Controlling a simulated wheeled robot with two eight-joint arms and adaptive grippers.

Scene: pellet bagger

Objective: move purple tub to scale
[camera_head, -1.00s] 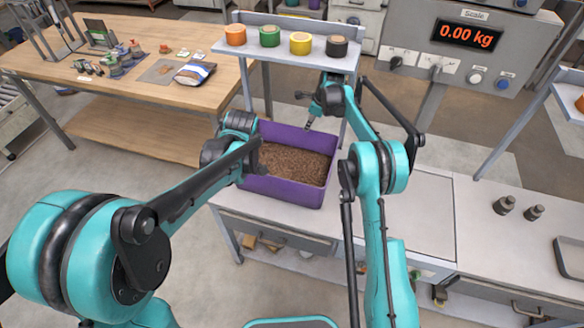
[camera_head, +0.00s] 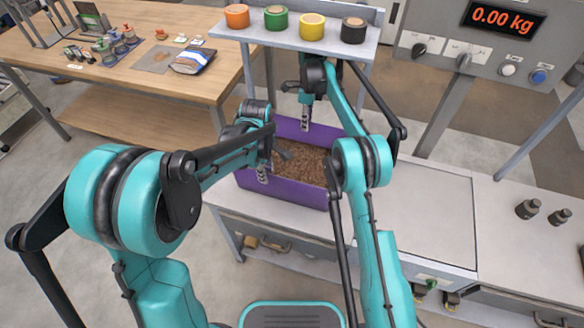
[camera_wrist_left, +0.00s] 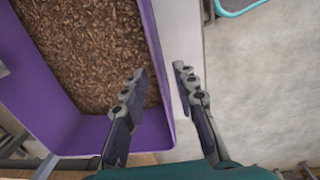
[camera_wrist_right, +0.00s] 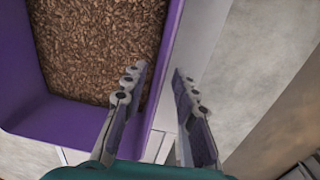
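The purple tub (camera_head: 285,190), filled with brown pellets (camera_head: 302,162), stands on the bench, partly hidden by my arms in the head view. My left gripper (camera_head: 270,165) is at its near left side. In the left wrist view the open fingers (camera_wrist_left: 157,75) point down on either side of a tub wall (camera_wrist_left: 158,45). My right gripper (camera_head: 305,122) is at the far wall. In the right wrist view its open fingers (camera_wrist_right: 159,70) also stand either side of a wall (camera_wrist_right: 172,35). The scale display (camera_head: 497,18) reads 0.00 kg. A flat grey plate (camera_head: 430,215) lies bare right of the tub.
A shelf (camera_head: 290,42) with several coloured rolls stands behind the tub. Two dark weights (camera_head: 528,208) are on the bench at right. A wooden table (camera_head: 130,80) with small items and a bag is at back left.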

